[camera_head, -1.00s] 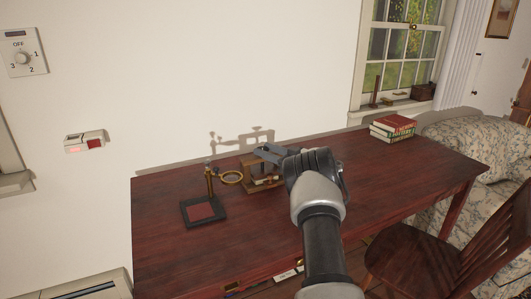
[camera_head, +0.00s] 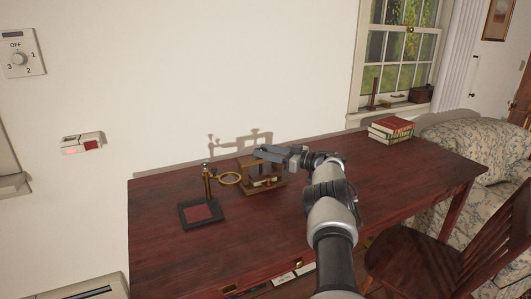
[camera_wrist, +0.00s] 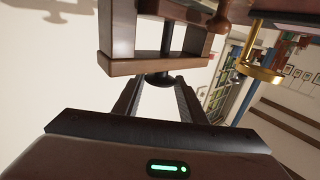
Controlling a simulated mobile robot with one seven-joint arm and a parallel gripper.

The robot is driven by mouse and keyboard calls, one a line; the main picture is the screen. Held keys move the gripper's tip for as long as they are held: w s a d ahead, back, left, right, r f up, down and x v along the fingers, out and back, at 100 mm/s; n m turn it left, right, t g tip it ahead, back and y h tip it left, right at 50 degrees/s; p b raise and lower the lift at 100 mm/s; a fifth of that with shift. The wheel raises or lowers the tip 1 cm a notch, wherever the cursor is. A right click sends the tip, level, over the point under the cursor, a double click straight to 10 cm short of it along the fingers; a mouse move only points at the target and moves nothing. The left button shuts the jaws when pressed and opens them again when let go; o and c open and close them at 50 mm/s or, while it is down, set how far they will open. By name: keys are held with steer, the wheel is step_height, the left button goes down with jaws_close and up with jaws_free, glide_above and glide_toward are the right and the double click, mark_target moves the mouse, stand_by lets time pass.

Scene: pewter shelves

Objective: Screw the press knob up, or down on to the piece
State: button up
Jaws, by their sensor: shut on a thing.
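The press is a brown wooden frame (camera_head: 246,177) standing on the desk. In the wrist view its crossbar (camera_wrist: 120,64) shows close up, with a dark screw (camera_wrist: 166,38) passing through the frame. The dark round press knob (camera_wrist: 160,80) sits at the outer end of the screw. My gripper (camera_head: 262,152) is at the top of the press in the head view. In the wrist view my gripper (camera_wrist: 157,86) has its fingertips on either side of the knob and is shut on it. The head view does not show the knob clearly; my gripper covers it.
A brass ring on a stand (camera_head: 230,179) is close to the left of the press; it also shows in the wrist view (camera_wrist: 262,73). Its dark base (camera_head: 187,219) lies in front. Books (camera_head: 391,130) are at the right back. The desk's middle right is clear.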

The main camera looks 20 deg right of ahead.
steer(key=shift+f, duration=0.2)
steer(key=o, duration=1.1)
steer(key=shift+c, duration=0.2)
steer(key=shift+r, duration=0.1)
steer(key=p+v, duration=0.3)
steer(key=v, duration=1.4)
steer(key=shift+s, duration=0.2)
steer(key=shift+d, duration=0.1)
